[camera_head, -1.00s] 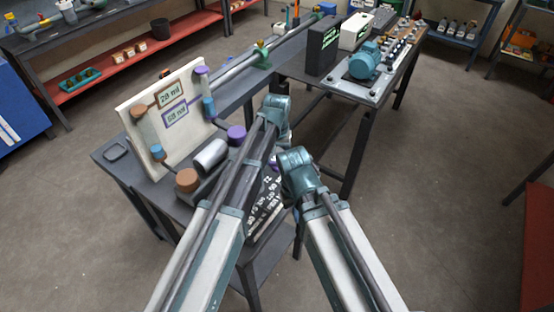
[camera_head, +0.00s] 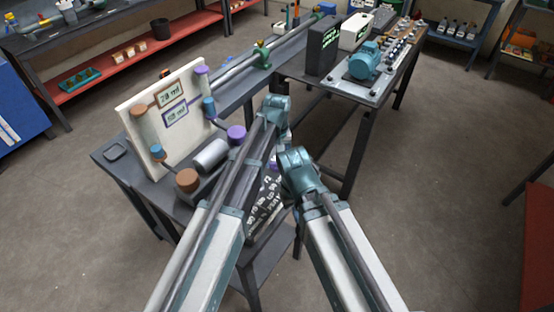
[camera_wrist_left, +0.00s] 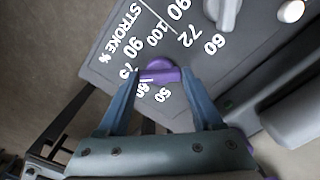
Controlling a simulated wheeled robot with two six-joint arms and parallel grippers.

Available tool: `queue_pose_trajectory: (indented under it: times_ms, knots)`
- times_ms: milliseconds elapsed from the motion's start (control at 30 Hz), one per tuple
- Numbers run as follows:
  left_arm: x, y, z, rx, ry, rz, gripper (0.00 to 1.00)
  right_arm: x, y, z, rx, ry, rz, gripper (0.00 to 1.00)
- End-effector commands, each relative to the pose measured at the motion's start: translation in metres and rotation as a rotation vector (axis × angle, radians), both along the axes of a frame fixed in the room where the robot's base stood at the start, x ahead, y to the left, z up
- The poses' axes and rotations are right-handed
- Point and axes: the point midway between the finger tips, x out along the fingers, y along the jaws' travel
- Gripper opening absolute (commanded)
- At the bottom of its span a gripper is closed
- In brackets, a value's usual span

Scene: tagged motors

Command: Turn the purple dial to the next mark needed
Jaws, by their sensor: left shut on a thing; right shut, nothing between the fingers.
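The purple dial (camera_wrist_left: 160,72) sits on a dark grey panel (camera_wrist_left: 105,62) in the left wrist view. White numbers 90, 75, 60 and 50 stand around it, beside "STROKE %". My left gripper (camera_wrist_left: 160,80) is shut on the dial, one finger on each side. I cannot tell which mark the dial points at. In the head view my left wrist (camera_head: 277,108) is above the panel, and my arms hide most of the panel. My right gripper (camera_head: 297,166) is lower and right of it, its fingers not clearly visible, with nothing seen held.
A grey knob (camera_wrist_left: 229,14) with numbers 90, 72 and 60 is near the purple dial. A blue motor (camera_head: 362,64) stands on the far bench. Open floor lies at right.

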Motion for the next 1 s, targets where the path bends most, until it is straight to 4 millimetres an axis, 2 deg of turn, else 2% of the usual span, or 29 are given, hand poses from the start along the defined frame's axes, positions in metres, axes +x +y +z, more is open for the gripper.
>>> queue_pose_trajectory:
  times_ms: [133,167,300,333,733,1000]
  knots:
    - [-0.001,0.000,0.000,-0.001,0.003,-0.001,0.12,0.000,0.000,0.000,0.000,0.000,0.000,0.00]
    - [-0.001,0.000,0.000,-0.001,0.003,-0.001,0.69,0.000,0.000,0.000,0.000,0.000,0.000,0.00]
    - [-0.001,0.000,0.000,0.000,0.002,-0.002,0.94,0.000,0.000,0.000,0.000,0.000,0.000,0.00]
    - [-0.001,0.000,0.000,0.000,0.002,-0.002,0.97,0.000,0.000,0.000,0.000,0.000,0.000,0.00]
    - [0.000,0.000,0.003,0.000,0.001,-0.002,0.97,0.000,0.000,0.003,0.000,0.000,0.000,0.00]
    - [0.000,0.000,0.026,0.000,0.001,-0.002,0.97,0.000,0.000,0.027,0.000,0.000,0.000,0.00]
